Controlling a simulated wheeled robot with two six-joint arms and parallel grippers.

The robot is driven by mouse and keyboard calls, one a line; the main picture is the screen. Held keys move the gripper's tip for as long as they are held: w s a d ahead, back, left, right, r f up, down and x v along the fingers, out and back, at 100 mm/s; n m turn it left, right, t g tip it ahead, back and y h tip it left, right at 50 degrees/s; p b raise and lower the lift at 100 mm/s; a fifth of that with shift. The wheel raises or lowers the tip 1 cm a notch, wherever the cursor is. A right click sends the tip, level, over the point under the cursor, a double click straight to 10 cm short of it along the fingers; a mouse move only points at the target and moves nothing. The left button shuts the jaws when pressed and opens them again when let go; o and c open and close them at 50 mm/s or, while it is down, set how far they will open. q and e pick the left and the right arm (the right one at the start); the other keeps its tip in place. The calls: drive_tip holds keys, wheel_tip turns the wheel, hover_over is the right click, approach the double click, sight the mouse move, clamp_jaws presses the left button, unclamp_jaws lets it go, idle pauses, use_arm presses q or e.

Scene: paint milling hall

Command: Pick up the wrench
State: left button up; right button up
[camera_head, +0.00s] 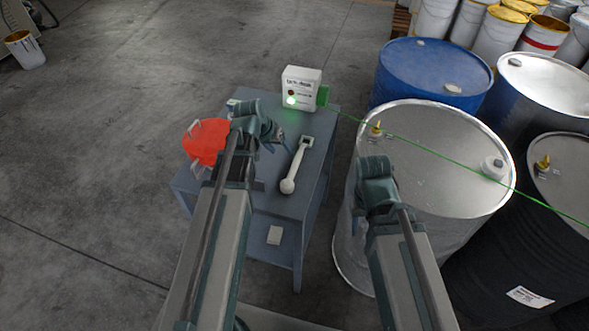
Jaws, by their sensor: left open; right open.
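A pale wrench-like tool (297,165) lies on the blue-grey table (265,205), its rounded end toward me and its squared head toward the back. It appears to be the wrench. My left gripper (272,142) is open above the table, just left of the tool's head, with no visible contact. My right gripper (359,218) is open and empty in front of the silver drum, right of the table. Its fingers are partly hidden by its own wrist.
A white box (301,88) with a glowing green light stands at the back; a green beam crosses right. A silver drum (440,150) and blue drum (435,72) stand right.

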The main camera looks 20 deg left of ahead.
use_arm(q)
drive_tip(key=b, duration=0.7)
approach(294, 165)
drive_tip(key=x, duration=0.4)
drive_tip(key=shift+w+a+f, duration=0.15)
drive_tip(key=shift+a+f, duration=0.1)
drive_tip(key=shift+f, duration=0.15)
drive_tip(key=b+x, duration=0.5)
drive_tip(key=shift+w+d+f, duration=0.15)
drive_tip(key=shift+d, duration=0.15)
clamp_jaws()
